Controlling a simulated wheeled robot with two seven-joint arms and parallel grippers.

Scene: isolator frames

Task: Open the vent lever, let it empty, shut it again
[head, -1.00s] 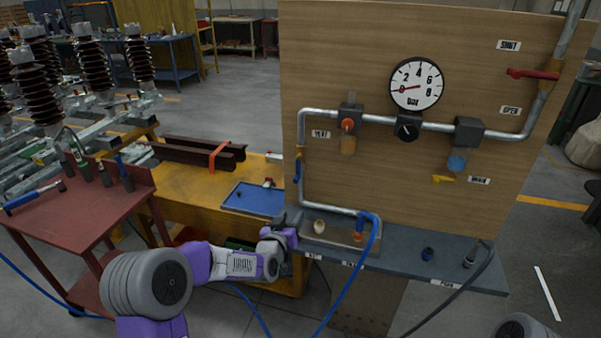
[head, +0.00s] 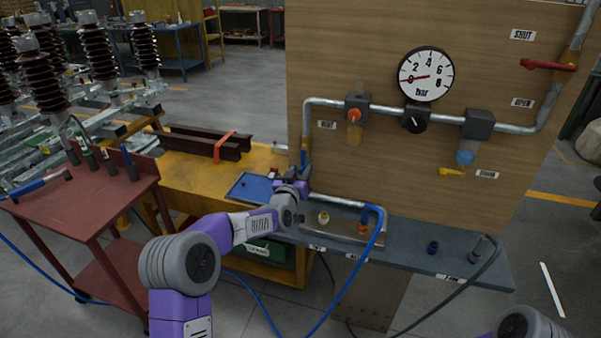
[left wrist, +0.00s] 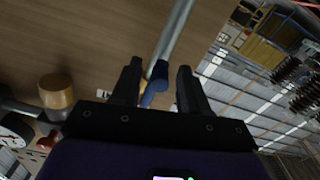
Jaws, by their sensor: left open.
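The blue lever (left wrist: 154,88) on the left vertical pipe (left wrist: 175,40) shows in the left wrist view, between my open fingers. I cannot tell if they touch it. In the head view the lever (head: 304,158) is partly hidden by my left gripper (head: 303,176), which is at the lower part of that pipe. The left gripper also shows in the left wrist view (left wrist: 160,67), open and empty. The round gauge (head: 425,74) has its red needle near 0 bar. My right gripper is out of view.
The wooden panel (head: 370,180) stands close behind the gripper. It carries a yellow lever (head: 450,171) and a red lever (head: 547,65). Below are a grey shelf (head: 400,256) and a blue hose (head: 377,228). A blue tray (head: 252,188) lies on the yellow bench at left.

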